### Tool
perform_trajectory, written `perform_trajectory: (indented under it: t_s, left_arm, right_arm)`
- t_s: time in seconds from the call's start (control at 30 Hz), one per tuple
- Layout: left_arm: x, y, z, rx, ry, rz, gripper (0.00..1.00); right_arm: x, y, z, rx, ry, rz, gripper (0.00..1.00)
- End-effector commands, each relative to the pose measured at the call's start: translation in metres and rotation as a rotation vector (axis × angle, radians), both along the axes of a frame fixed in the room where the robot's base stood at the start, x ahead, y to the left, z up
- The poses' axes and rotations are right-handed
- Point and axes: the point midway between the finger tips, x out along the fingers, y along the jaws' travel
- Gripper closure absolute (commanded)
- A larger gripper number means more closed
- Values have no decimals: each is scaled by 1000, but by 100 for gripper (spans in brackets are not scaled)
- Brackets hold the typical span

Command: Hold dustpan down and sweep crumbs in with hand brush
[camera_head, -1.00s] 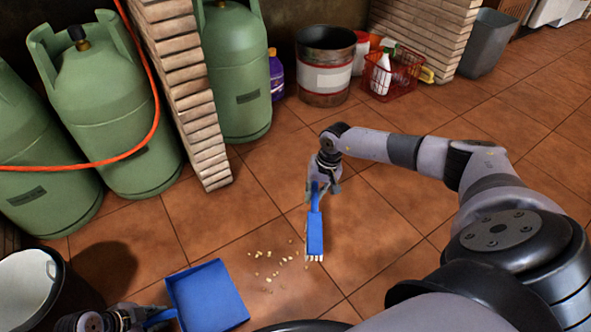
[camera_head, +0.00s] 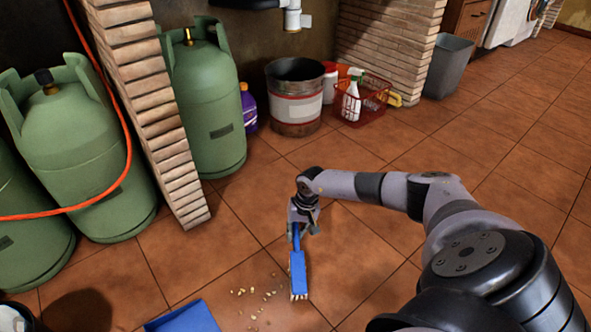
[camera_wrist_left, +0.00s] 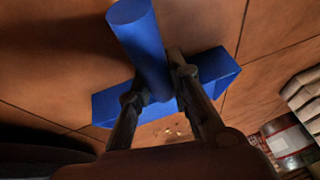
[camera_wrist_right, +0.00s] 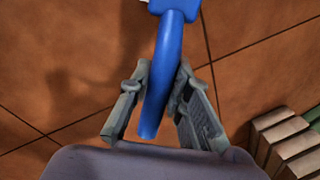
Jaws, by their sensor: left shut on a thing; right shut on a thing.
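The blue hand brush (camera_head: 298,270) is in my right gripper (camera_head: 303,225), bristles down at the floor just right of the crumbs. In the right wrist view the fingers (camera_wrist_right: 158,105) close on the brush's handle (camera_wrist_right: 164,75). The crumbs (camera_head: 256,295) lie scattered on the tiles between brush and dustpan. The blue dustpan (camera_head: 185,318) is cut off by the bottom edge of the head view. In the left wrist view my left gripper (camera_wrist_left: 155,98) is shut on the dustpan's handle (camera_wrist_left: 138,40), with the pan (camera_wrist_left: 215,75) beyond it. The left gripper is outside the head view.
Green gas cylinders (camera_head: 85,150) and a brick pillar (camera_head: 150,110) stand at the left. A metal drum (camera_head: 295,100), a purple bottle (camera_head: 248,108) and a red basket (camera_head: 362,100) stand at the back. A grey bin (camera_head: 448,65) is farther right. The floor around the brush is open.

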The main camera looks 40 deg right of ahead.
Motion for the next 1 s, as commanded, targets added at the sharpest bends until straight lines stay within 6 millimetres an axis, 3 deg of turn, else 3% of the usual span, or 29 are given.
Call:
perform_trajectory:
  t_s: [0.17, 1.0]
  left_arm:
    - [0, 0, 0, 0, 0, 0, 100]
    - [0, 0, 0, 0, -1, 0, 100]
  right_arm:
    - [-1, 1, -19, 0, 2, -1, 100]
    - [5, 88, -16, 1, 0, 2, 100]
